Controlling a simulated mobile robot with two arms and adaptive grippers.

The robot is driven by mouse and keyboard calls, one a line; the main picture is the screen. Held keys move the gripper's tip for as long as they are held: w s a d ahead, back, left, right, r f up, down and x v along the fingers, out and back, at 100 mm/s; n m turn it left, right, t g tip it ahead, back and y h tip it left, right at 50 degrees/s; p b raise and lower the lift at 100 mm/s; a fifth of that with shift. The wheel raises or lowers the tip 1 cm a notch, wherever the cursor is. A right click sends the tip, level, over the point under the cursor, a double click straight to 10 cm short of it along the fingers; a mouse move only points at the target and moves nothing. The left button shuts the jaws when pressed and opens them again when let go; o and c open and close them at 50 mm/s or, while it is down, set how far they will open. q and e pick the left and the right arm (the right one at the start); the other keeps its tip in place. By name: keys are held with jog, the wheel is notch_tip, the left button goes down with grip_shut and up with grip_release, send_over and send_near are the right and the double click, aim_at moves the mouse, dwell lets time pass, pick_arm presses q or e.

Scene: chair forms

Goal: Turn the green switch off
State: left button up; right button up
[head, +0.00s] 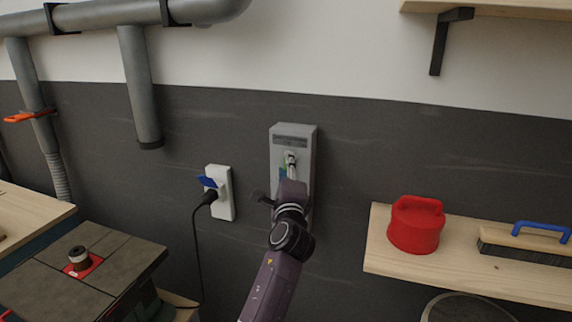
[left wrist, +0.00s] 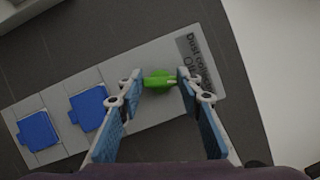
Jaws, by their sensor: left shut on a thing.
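The green switch (left wrist: 158,81) is a small green knob on a light grey panel (left wrist: 140,119) labelled "Dust collector". In the left wrist view the fingers of my left gripper (left wrist: 161,78) stand on either side of the knob, shut on it. In the head view the grey box (head: 307,142) is mounted on the dark wall band, and my left gripper (head: 290,160) reaches its front from below. My wrist hides most of the box's lower front there. My right gripper is not in view.
Two blue covers (left wrist: 90,107) sit along the same panel. Left of the box is a white wall socket (head: 223,193) with a black plug and cable. A wooden shelf (head: 470,275) at right holds a red container (head: 416,224) and a brush (head: 530,243). A machine table (head: 115,262) stands at lower left.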

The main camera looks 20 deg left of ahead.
pick_arm(q)
jog(key=shift+n+g+p, duration=0.8)
jog(key=shift+n+p, duration=0.15)
jog(key=shift+n, duration=0.85)
